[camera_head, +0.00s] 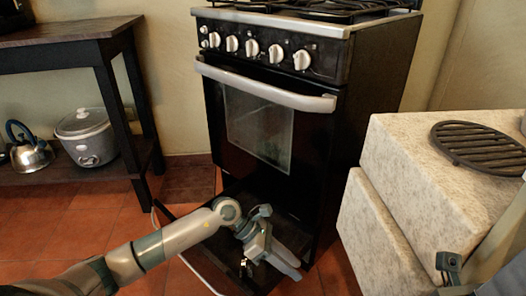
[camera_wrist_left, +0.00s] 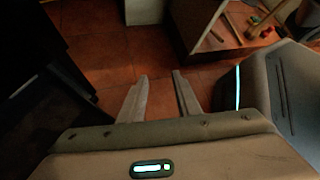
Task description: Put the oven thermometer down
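I cannot make out an oven thermometer in either view. My left gripper (camera_head: 287,264) is in front of the lower part of the black oven (camera_head: 290,165), over a dark low panel or drawer (camera_head: 225,262). In the left wrist view, the two grey fingers of my left gripper (camera_wrist_left: 160,78) stand apart with floor showing between them and nothing held. A small item beneath the gripper in the head view is too unclear to name. Part of my right arm shows at the lower right; its fingers cannot be seen.
A stone-topped block (camera_head: 405,165) with a round black grate (camera_head: 482,146) stands at the right. A dark table (camera_head: 70,32) at the left carries a slow cooker (camera_head: 88,138) and a kettle (camera_head: 30,153) on its lower shelf. Tiled floor (camera_head: 60,225) is open at the left.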

